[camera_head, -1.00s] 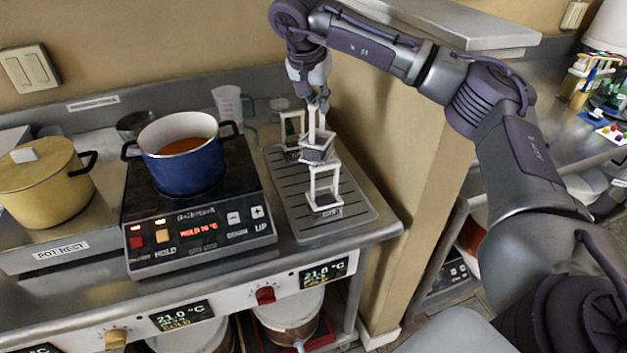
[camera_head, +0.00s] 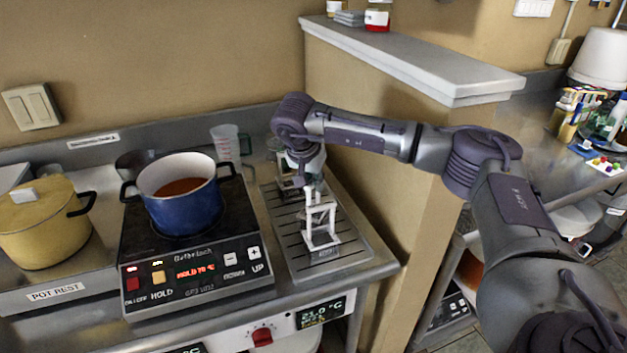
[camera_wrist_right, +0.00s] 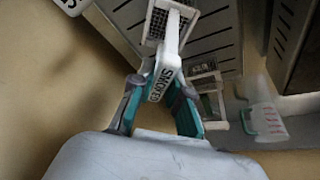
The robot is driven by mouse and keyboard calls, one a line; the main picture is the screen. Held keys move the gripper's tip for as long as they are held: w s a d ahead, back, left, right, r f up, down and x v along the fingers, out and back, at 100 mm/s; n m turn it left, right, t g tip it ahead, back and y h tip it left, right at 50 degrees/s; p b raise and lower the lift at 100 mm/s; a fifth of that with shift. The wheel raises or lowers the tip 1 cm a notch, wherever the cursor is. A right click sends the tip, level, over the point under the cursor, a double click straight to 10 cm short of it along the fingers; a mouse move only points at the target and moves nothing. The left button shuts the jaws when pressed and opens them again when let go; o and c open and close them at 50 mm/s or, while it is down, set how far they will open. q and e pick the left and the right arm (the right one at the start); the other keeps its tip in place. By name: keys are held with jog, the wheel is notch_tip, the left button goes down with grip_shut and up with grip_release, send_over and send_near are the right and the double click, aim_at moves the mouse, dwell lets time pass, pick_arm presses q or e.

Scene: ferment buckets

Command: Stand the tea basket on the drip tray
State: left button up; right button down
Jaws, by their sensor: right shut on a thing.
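The grey slatted drip tray (camera_head: 353,254) lies on the counter right of the burner. My right gripper (camera_head: 311,184) is low over it, shut on the white handle of a tea basket (camera_head: 309,198). In the right wrist view, the fingertips (camera_wrist_right: 160,92) pinch this handle, labelled SMOKED (camera_wrist_right: 161,84). My left gripper is not in view.
A blue pot (camera_head: 186,208) of reddish liquid sits on the burner left of the tray. A measuring cup (camera_head: 226,143) stands behind. A tan partition wall (camera_head: 415,205) with a grey ledge (camera_head: 440,75) rises right of the tray. The tray's front right is bare.

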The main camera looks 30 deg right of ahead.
jog(key=shift+f, duration=0.15)
jog(key=c, duration=1.1)
grip_release()
jog(key=shift+c, duration=0.2)
jog(key=shift+r, duration=0.2)
jog(key=b+v, duration=0.2)
jog(key=v, duration=1)
